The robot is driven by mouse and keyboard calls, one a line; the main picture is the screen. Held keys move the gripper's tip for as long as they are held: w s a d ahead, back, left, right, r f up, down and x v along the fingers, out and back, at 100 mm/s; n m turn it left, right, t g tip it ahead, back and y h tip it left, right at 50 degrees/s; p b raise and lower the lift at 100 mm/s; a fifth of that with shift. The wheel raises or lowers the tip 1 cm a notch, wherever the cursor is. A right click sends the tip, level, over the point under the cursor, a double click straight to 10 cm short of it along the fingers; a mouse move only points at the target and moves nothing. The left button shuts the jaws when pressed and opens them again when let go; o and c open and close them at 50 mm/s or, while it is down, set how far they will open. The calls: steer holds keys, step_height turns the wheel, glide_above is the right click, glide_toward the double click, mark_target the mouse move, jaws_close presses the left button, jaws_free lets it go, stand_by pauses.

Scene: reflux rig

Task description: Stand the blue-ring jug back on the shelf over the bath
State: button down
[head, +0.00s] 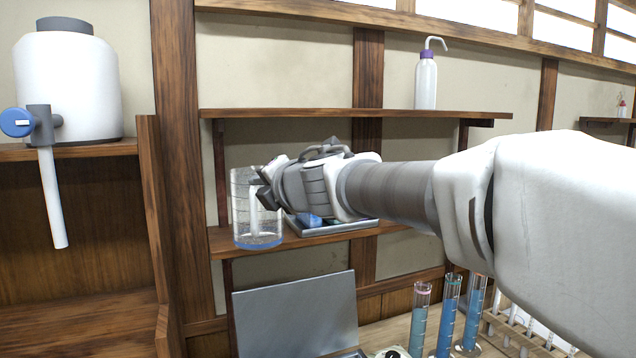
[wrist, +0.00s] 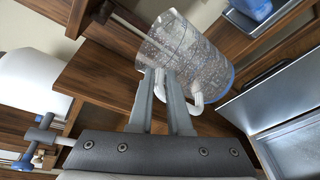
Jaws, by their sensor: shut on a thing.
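The clear jug (head: 257,225) with a blue ring round its base is upright in the head view, at the left end of the lower shelf (head: 365,231). My gripper (head: 262,192) reaches it from the right and is shut on it. In the wrist view the fingers (wrist: 168,85) close at the jug (wrist: 182,45) beside its white handle (wrist: 205,98). The jug's base overlaps the shelf's front edge; I cannot tell whether it touches the board. Below is a grey metal box with a raised lid (head: 295,315), apparently the bath.
A grey tray (head: 330,229) with blue items is right of the jug on the lower shelf. A wash bottle (head: 426,82) stands on the upper shelf (head: 320,113). Blue-filled cylinders (head: 448,315) stand on the bench at lower right. A white tank (head: 68,85) with a tap is at left.

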mark_target(248, 173)
steer(key=w+a+p, duration=0.1)
steer(key=w, duration=0.2)
steer(key=w+a, duration=0.2)
steer(key=w, duration=0.2)
steer(key=w+a+p, duration=0.1)
steer(key=w+a, duration=0.1)
steer(key=w, duration=0.2)
steer(key=shift+a+r+p, duration=0.1)
steer(key=shift+a+p, duration=0.05)
steer(key=shift+p, duration=0.2)
steer(key=shift+s+f+b, duration=0.1)
steer(key=shift+f+b, duration=1)
steer(key=shift+f, duration=0.3)
jaws_free()
steer(key=shift+s, duration=0.15)
steer(key=shift+b+v, duration=0.5)
steer(key=shift+v, duration=1.85)
